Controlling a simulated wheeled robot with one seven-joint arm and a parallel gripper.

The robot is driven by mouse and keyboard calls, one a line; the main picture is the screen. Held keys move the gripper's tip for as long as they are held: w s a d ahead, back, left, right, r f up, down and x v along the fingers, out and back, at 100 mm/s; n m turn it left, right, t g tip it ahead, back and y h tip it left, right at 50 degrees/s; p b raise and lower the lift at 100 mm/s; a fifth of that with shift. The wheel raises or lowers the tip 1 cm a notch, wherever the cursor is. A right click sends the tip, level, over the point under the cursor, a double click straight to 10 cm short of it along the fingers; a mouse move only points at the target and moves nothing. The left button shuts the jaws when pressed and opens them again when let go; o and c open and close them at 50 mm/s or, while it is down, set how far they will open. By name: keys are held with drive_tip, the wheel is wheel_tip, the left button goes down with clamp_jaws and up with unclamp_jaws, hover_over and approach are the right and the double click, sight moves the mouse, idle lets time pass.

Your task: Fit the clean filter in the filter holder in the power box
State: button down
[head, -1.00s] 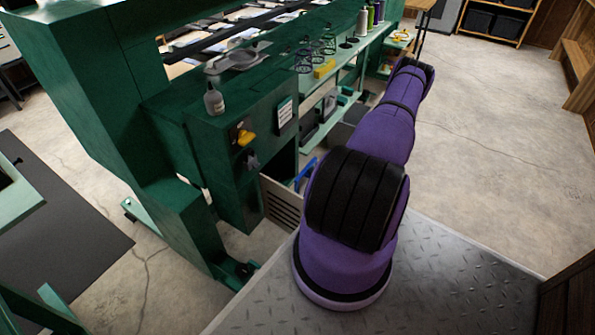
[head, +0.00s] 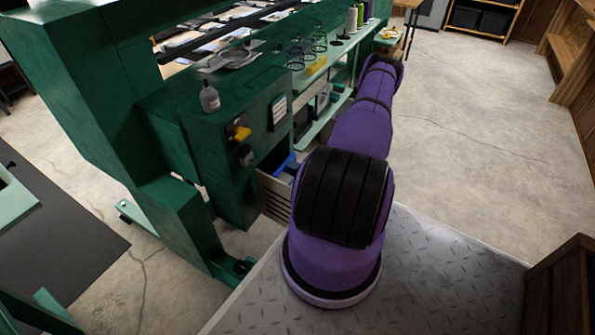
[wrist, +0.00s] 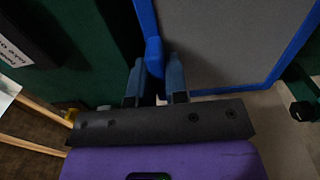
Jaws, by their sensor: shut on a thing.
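The clean filter, a grey panel with a blue frame (wrist: 230,40), fills the upper right of the wrist view. My gripper (wrist: 156,80) is shut on the filter's blue tab at its left edge. In the head view a blue piece of the filter (head: 284,166) shows at the opening of the green power box (head: 222,165), above its louvred open door (head: 274,197). My arm hides the gripper there. The filter holder cannot be made out. In the wrist view a dark green wall (wrist: 90,60) lies left of the filter.
A yellow-and-black switch (head: 239,133) and a white label (head: 278,112) are on the box front. A grey bottle (head: 209,98) and wire spools stand on top. A dark crate (head: 560,290) is at right. The concrete floor (head: 470,130) beyond my arm is clear.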

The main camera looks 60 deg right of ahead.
drive_tip(key=w+f, duration=0.2)
drive_tip(key=w, duration=0.9)
drive_tip(key=shift+a+f, duration=0.4)
idle(0.4)
drive_tip(key=shift+f, duration=0.25)
idle(0.6)
drive_tip(key=c, duration=1.1)
unclamp_jaws()
drive_tip(key=shift+o, duration=0.2)
drive_tip(key=shift+s, duration=0.1)
drive_tip(key=s, duration=1)
drive_tip(key=shift+s+d, duration=0.3)
drive_tip(key=shift+d, duration=0.15)
